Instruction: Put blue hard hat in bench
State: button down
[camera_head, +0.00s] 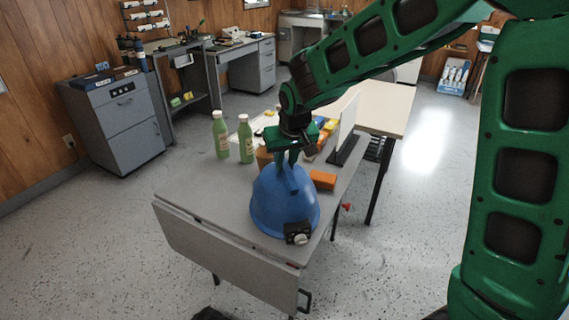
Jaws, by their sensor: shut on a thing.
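The blue hard hat (270,207) is in the middle of the head view, over the near end of the grey folding table (185,187). My gripper (287,160) points down and is shut on the top of the hat. A black lamp-like fitting (298,233) sits on the hat's near side. I cannot tell whether the hat touches the tabletop or hangs just above it. A grey workbench (192,45) with a lower shelf stands at the back left; I cannot tell whether it is the task's bench.
Two green bottles (220,136) (245,140) stand left of my gripper. An orange block (323,180) lies right of the hat, near an upright white panel (347,128). A grey cabinet (118,125) stands at the left. Open floor (95,225) lies left of the table.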

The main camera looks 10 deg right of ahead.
jog(key=c, duration=1.6)
grip_release()
jog(key=v, duration=1.2)
